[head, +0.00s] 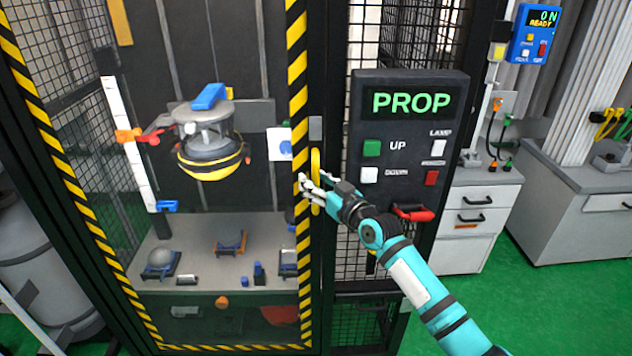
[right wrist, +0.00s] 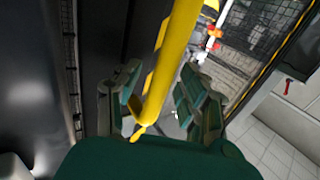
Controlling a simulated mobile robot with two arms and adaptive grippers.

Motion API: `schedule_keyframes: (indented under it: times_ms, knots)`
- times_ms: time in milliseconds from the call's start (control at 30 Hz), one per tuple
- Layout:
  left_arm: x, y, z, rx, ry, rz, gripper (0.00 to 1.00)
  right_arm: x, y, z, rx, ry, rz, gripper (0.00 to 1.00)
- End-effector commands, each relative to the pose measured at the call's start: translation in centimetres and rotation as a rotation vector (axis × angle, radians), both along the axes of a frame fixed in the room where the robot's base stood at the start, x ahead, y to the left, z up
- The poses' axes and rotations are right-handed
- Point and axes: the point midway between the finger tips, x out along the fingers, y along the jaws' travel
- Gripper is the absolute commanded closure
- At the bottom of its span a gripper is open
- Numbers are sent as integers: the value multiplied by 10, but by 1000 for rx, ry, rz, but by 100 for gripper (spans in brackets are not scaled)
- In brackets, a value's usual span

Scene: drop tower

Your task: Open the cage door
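The cage door (head: 299,100) has a yellow and black striped frame and a clear panel. It looks closed against the dark post on its right. A vertical yellow handle (head: 316,165) sits at its right edge. My right gripper (head: 309,192) is at the lower part of this handle. In the right wrist view, the yellow handle (right wrist: 178,55) runs between the two fingers of my right gripper (right wrist: 160,95). The fingers stand apart on either side, with gaps visible. The handle's lower end is partly hidden by the gripper. My left gripper is not in view.
A dark control panel (head: 412,97) reading PROP, with coloured buttons and a red handle (head: 412,213), is right of the door. Inside the cage hangs a yellow and black drop unit (head: 210,155). Grey cabinets (head: 475,218) stand at right; green floor (head: 480,310) is open in front.

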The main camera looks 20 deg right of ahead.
Motion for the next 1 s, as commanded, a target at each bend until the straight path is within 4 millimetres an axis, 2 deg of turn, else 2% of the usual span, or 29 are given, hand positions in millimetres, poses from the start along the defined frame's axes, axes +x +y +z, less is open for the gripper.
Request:
schedule_keyframes:
  times_ms: [33, 300, 333, 1000]
  knots:
    - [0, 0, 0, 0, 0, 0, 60, 0, 0, 0, 0, 0, 0, 63]
    - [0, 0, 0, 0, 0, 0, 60, 0, 0, 0, 0, 1, 0, 99]
    - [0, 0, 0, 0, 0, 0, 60, 0, 0, 0, 0, 1, 0, 100]
    - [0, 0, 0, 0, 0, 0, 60, 0, -2, -1, -2, 2, -3, 100]
